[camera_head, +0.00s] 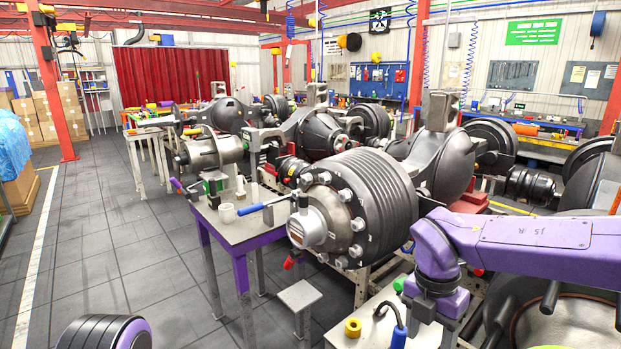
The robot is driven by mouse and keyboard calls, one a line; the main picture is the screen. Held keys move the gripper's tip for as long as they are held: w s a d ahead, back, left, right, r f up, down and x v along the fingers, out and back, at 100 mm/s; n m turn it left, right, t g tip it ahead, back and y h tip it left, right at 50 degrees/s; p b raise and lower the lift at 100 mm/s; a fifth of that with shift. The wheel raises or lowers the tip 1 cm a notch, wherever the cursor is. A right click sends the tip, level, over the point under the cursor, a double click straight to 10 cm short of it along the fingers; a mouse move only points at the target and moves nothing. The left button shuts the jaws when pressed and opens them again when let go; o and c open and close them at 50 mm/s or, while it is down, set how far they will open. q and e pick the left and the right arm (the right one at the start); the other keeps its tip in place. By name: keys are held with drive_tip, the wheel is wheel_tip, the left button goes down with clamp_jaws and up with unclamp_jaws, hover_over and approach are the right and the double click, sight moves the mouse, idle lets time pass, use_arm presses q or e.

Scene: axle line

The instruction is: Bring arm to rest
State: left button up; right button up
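My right arm (525,245) is purple and comes in from the right edge. It bends down at a dark joint (432,283) in front of the large axle hub. No fingertips of my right gripper can be made out. A rounded black and purple part (105,333) at the bottom left edge looks like part of my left arm. My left gripper is not in view. A dark ribbed axle hub (380,200) with a ring of bolts stands near the middle.
A small purple-legged table (232,228) holds a white cup (227,213) and a blue-handled tool (262,206). A low stool (299,295) stands before it. The tiled floor (110,240) at left is clear.

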drive_tip(key=w+d+f+n+t+h+b, duration=0.1)
drive_tip(key=w+d+f+n+t+h, duration=0.25)
drive_tip(key=d+f+n+h, duration=0.6)
drive_tip(key=s+f+n+t+y+b, duration=0.3)
drive_tip(key=f+n+t+b, duration=0.15)
drive_tip(key=f+n, duration=1.1)
use_arm(q)
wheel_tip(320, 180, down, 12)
drive_tip(key=b, duration=0.6)
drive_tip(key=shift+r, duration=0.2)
use_arm(e)
drive_tip(key=s+f+n+g+y, duration=0.2)
drive_tip(key=s+f+n, duration=0.5)
drive_tip(key=s+f, duration=0.4)
drive_tip(key=s+f+n+g+y, duration=0.1)
drive_tip(key=s+f+n, duration=0.6)
drive_tip(key=s, duration=0.8)
wheel_tip(320, 180, down, 4)
drive_tip(key=shift+s+r+g+y, duration=0.15)
drive_tip(key=shift+s+g+y, duration=0.15)
drive_tip(key=shift+g+y, duration=0.15)
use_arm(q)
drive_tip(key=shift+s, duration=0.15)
use_arm(e)
drive_tip(key=shift+a, duration=0.1)
